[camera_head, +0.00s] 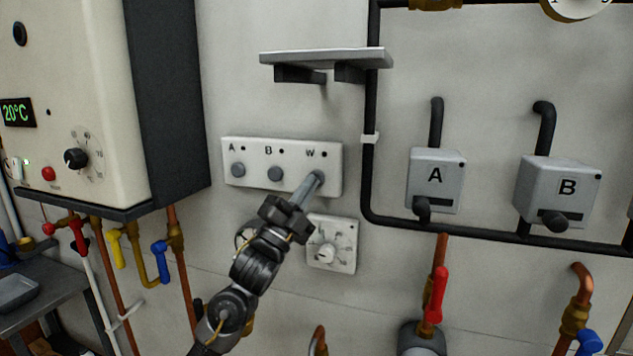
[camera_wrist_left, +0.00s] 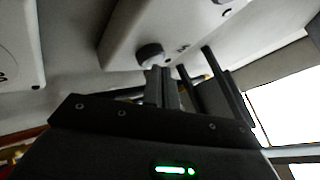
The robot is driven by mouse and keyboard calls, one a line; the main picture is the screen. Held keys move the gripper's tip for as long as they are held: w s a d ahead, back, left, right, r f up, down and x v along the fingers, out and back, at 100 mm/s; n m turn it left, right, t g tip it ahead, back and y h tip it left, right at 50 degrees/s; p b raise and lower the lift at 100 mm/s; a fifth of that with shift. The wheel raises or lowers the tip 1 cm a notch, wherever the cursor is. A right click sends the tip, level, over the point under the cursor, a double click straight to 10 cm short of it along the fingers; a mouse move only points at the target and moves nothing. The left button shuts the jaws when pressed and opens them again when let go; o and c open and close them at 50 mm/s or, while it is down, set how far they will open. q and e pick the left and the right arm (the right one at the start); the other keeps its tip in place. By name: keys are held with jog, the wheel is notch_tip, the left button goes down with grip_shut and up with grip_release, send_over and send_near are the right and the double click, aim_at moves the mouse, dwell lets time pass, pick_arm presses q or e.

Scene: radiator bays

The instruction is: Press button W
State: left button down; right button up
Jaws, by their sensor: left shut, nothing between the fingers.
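Button W (camera_head: 320,174) is the rightmost round grey button on a white wall panel (camera_head: 257,150), under the letter W and a small dark dot. Buttons A (camera_head: 238,170) and B (camera_head: 275,174) sit to its left. My left gripper (camera_head: 314,181) is shut and empty, its fingertips at button W and partly covering it. In the left wrist view the fingertips (camera_wrist_left: 160,72) are right by a round dark button (camera_wrist_left: 150,54) near the panel's end. I cannot tell whether they touch it or whether it is pushed in. My right gripper is not in view.
A dial plate (camera_head: 343,255) is just below the panel, close to my left arm. A grey shelf (camera_head: 325,57) juts out above. A black pipe (camera_head: 370,180) runs down on the right, with boxes A (camera_head: 436,175) and B (camera_head: 566,186) beyond. A boiler (camera_head: 80,100) stands left.

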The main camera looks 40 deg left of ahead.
pick_arm(q)
jog(key=shift+w+a, duration=0.1)
jog(key=shift+w, duration=0.1)
dwell(0.3)
jog(key=shift+w, duration=0.2)
jog(key=shift+s, duration=0.35)
dwell(0.4)
jog(key=s+d, duration=0.2)
jog(key=s, duration=0.3)
jog(key=shift+s, duration=0.35)
dwell(0.4)
